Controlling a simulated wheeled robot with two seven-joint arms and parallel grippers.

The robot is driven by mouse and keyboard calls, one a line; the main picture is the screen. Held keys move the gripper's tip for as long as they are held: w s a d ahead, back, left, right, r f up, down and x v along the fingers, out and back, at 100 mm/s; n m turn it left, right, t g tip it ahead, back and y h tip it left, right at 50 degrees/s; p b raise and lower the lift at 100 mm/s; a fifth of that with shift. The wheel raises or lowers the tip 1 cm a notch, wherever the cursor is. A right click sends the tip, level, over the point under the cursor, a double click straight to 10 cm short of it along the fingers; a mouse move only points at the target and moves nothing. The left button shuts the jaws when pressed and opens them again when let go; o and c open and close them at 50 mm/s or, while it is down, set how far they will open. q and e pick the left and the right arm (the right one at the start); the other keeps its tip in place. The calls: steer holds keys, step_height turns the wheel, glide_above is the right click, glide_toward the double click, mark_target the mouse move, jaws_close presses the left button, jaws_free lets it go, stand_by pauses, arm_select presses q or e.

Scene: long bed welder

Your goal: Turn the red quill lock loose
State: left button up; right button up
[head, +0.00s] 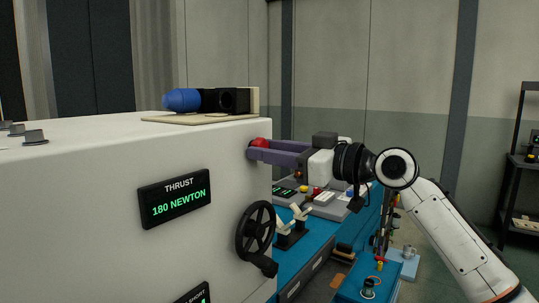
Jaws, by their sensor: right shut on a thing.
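The red quill lock (259,142) is a small red knob at the upper right edge of the white machine housing (90,190). Only its top shows; my gripper hides the rest. My right gripper (257,150) reaches in from the right with its purple-grey fingers level and shut on the red quill lock. I cannot tell how far the lock is turned. My left gripper is not in view.
A black handwheel (256,232) with a crank sticks out below the lock. A thrust display (175,198) reads 180 NEWTON. A blue-nosed black motor (210,100) lies on top of the housing. A blue bench (320,245) with grey control boxes is below my right arm.

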steer(key=shift+n, duration=0.6)
steer(key=o, duration=1)
steer(key=shift+o, duration=0.2)
steer(key=b+v, duration=0.2)
steer(key=v, duration=0.8)
steer(key=shift+d, duration=0.15)
